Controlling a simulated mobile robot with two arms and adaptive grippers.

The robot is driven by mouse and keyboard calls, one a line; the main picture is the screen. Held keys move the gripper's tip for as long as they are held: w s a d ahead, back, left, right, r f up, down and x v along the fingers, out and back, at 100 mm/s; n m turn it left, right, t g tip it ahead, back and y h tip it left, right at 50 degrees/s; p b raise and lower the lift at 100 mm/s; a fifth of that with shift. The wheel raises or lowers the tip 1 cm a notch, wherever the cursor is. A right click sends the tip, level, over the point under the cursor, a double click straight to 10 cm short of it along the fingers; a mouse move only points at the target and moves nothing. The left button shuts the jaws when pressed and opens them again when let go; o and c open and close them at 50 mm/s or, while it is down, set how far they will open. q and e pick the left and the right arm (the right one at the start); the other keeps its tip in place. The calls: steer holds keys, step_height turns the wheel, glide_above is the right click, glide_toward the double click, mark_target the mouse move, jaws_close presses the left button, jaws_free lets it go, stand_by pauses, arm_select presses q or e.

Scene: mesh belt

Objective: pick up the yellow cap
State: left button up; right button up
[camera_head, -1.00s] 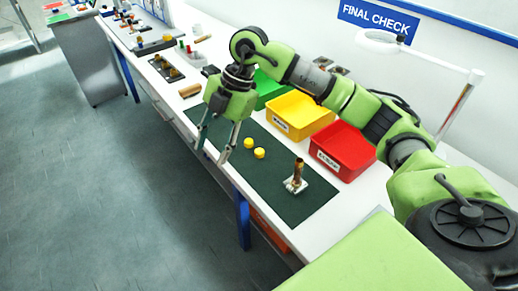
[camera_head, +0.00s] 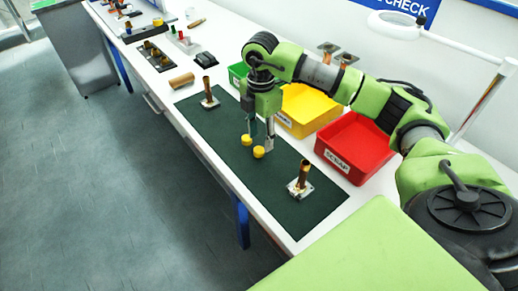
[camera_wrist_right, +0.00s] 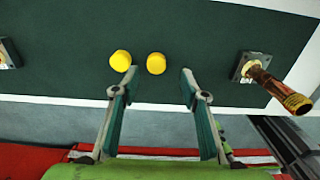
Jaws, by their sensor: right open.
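Two small yellow caps lie close together on the dark green mat (camera_head: 290,215): the left cap (camera_head: 247,140) and the right cap (camera_head: 259,152). My right gripper (camera_head: 261,142) points down, open and empty, close beside them in the head view. In the wrist view the gripper (camera_wrist_right: 158,73) has its fingers spread. There one cap (camera_wrist_right: 156,63) appears in the gap just beyond the fingertips, and the other cap (camera_wrist_right: 120,61) appears by the left fingertip. I cannot tell whether that fingertip touches it. My left gripper is not in view.
A brass tube on a plate (camera_head: 303,176) stands on the mat's near end, another (camera_head: 209,92) on its far end. Red (camera_head: 368,148), yellow (camera_head: 310,110) and green (camera_head: 236,75) bins line the wall side. A brown cylinder (camera_head: 181,80) lies beyond the mat.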

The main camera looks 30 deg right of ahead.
mark_target(259, 150)
steer(key=shift+w+a+f+p, duration=0.1)
steer(key=shift+a+f+p, duration=0.1)
steer(key=shift+f+p, duration=0.6)
steer(key=f, duration=0.2)
steer(key=shift+w+f, duration=0.2)
steer(key=shift+f, duration=0.15)
steer(key=shift+d+f, duration=0.1)
steer(key=shift+f, duration=0.2)
steer(key=c, duration=0.7)
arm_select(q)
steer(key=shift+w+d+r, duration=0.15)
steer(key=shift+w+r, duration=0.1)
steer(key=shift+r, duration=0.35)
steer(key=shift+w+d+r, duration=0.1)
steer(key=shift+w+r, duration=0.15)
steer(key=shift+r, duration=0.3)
arm_select(e)
steer(key=shift+c, duration=0.5)
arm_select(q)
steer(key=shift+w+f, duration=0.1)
